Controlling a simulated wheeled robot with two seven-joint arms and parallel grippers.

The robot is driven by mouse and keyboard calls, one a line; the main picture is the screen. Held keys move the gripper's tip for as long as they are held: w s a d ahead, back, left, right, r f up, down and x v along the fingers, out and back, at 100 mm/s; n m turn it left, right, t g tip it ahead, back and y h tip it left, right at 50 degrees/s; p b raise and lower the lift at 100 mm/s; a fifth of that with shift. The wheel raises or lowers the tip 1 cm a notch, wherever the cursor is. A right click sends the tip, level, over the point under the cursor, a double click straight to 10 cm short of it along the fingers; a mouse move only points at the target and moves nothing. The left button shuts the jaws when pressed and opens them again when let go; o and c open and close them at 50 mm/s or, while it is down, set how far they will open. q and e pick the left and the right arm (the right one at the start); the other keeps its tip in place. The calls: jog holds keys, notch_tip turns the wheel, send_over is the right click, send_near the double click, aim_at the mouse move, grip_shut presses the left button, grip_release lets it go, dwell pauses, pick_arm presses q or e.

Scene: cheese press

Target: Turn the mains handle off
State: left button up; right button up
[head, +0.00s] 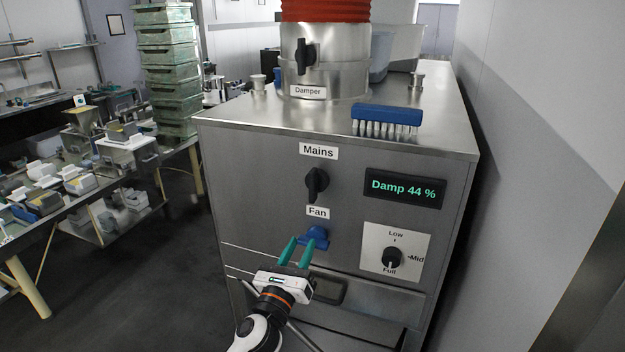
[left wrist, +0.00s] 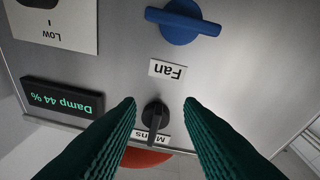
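The black mains handle (head: 316,184) sits on the steel front panel under the "Mains" label (head: 318,151), its grip about upright. In the left wrist view, which shows the panel upside down, the mains handle (left wrist: 155,115) appears between my green fingertips and partly covers its label. My left gripper (head: 298,245) is open and empty. In the head view it is lower than the mains handle, in front of the blue fan handle (head: 316,236), which it partly hides. I see no contact with the mains handle. My right gripper is not in view.
A selector knob (head: 391,257) and a "Damp 44 %" display (head: 404,188) are at the right of the panel. A drawer handle (head: 328,291) juts out below. A blue brush (head: 387,120) lies on top near the damper handle (head: 305,55). A wall stands close at right.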

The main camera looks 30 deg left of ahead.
aim_at(311, 187)
pick_arm(q)
notch_tip(311, 187, up, 7)
jog(key=s+m+t, duration=0.1)
jog(key=m+t, duration=0.1)
jog(key=m, duration=0.1)
jog(key=shift+n+y, duration=0.3)
jog(key=p+x, duration=0.1)
jog(key=x, duration=0.2)
jog(key=p+x, duration=0.1)
jog(key=x, duration=0.2)
jog(key=p+x, duration=0.1)
jog(key=x, duration=0.2)
jog(key=shift+w+a+f+p, duration=0.1)
jog(key=shift+w+a+p, duration=0.25)
jog(key=shift+w, duration=0.1)
jog(key=shift+w+a+g, duration=0.1)
jog(key=shift+w+g, duration=0.2)
jog(key=shift+w, duration=0.35)
jog(key=shift+c, duration=0.4)
grip_shut()
